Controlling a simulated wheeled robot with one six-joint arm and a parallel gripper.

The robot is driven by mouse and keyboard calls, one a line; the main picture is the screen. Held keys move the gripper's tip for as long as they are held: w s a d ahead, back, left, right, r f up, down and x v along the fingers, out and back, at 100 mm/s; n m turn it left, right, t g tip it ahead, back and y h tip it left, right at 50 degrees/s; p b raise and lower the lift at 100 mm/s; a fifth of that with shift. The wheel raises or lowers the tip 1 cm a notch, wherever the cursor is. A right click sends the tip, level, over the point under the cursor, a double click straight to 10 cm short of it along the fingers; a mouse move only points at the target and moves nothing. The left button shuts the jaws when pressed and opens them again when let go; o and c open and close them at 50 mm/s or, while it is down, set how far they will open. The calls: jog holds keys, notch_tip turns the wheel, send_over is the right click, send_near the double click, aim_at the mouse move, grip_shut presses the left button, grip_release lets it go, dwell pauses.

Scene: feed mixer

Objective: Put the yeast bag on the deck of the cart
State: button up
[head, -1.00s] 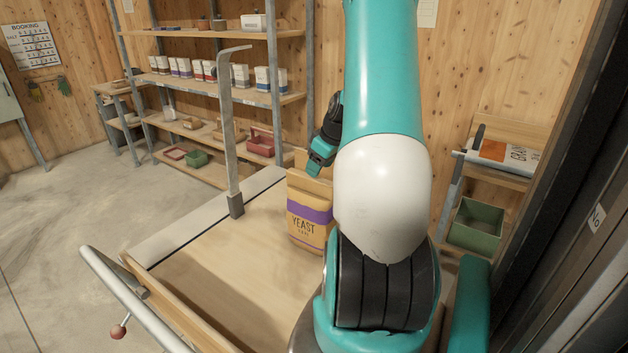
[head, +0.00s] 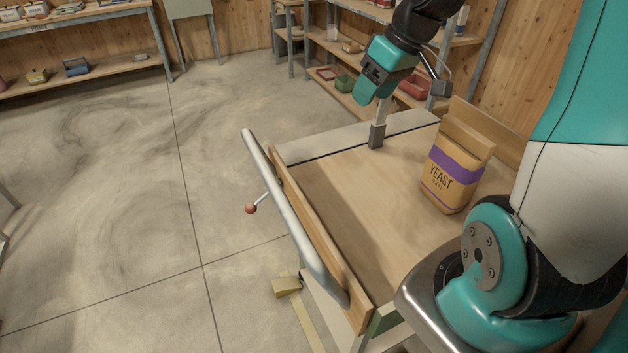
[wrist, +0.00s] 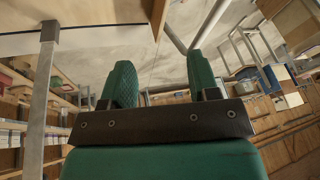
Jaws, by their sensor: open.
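The yeast bag (head: 455,170), tan paper with a purple band and a folded top, stands upright on the wooden deck of the cart (head: 345,205), near its far right side. My gripper (head: 362,97) is in the air to the upper left of the bag, apart from it, above the far end of the deck. In the wrist view my gripper (wrist: 160,82) shows two green fingers spread apart with nothing between them. The bag is not visible in the wrist view.
The cart has a pale push bar (head: 290,215) along its left side and a red-knobbed lever (head: 251,208). A grey post (head: 377,135) rises from the deck's far edge, beneath my gripper. Shelves (head: 70,20) line the back wall. The floor at left is clear.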

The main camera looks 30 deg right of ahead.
jog(key=s+a+r+n+g+y, duration=0.1)
jog(key=s+a, duration=0.2)
jog(key=a, duration=0.4)
jog(key=s+a+r+n, duration=0.1)
jog(key=s+a, duration=0.2)
jog(key=a, duration=0.5)
jog(key=s+a+n+g, duration=0.2)
jog(key=s+a, duration=0.6)
jog(key=s, duration=0.3)
jog(key=shift+a, duration=0.2)
jog(key=shift+c, duration=0.2)
